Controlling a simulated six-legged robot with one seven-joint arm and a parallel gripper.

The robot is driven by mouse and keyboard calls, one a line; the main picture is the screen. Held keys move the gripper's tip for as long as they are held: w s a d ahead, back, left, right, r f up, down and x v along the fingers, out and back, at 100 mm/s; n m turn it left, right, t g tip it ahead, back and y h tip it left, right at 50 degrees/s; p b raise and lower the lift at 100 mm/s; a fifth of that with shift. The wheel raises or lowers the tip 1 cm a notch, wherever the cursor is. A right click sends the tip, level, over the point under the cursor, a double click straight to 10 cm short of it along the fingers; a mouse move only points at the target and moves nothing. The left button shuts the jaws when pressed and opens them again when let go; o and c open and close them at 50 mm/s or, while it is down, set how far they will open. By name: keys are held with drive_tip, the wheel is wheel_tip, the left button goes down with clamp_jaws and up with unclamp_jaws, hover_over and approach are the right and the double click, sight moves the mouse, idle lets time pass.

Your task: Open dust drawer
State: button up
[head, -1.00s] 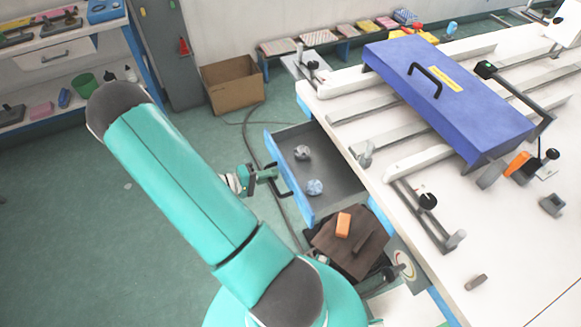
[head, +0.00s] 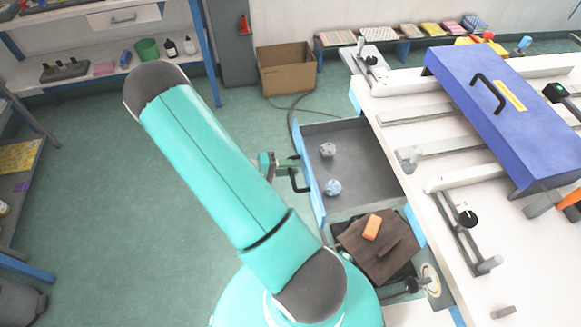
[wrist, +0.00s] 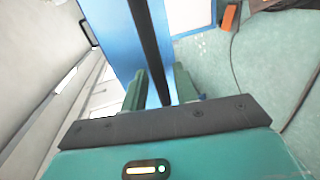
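The dust drawer (head: 352,150) is grey inside with a blue front and is pulled well out from under the white table. Two crumpled balls, one grey (head: 327,149) and one bluish (head: 333,187), lie in it. Its black handle (head: 293,181) is on the blue front. In the head view my gripper (head: 287,165) is at the handle, partly hidden by my teal arm.
A brown cloth pile with an orange block (head: 371,227) lies just below the drawer. A cardboard box (head: 286,70) stands on the floor behind. The white table (head: 398,95) with a blue case (head: 500,110) is at the right. The green floor at the left is free.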

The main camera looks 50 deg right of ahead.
drive_tip(key=v, duration=1.3)
drive_tip(key=shift+w+a, duration=0.25)
drive_tip(key=shift+w, duration=0.05)
drive_tip(key=s+a+r+n+t+y, duration=0.2)
drive_tip(key=a+r+t+y, duration=0.2)
drive_tip(key=r, duration=0.6)
drive_tip(key=s+a+r+n+t+y, duration=0.3)
drive_tip(key=a+r+t, duration=0.3)
drive_tip(key=a+r, duration=0.3)
drive_tip(key=s+a+r+n+t+y, duration=0.3)
drive_tip(key=a+r+t+y, duration=0.1)
drive_tip(key=r, duration=0.8)
drive_tip(key=a+t, duration=0.1)
drive_tip(key=a, duration=0.1)
drive_tip(key=shift+a+r+t+y, duration=0.3)
drive_tip(key=shift+a+t+y, duration=0.05)
drive_tip(key=shift+t+y, duration=0.05)
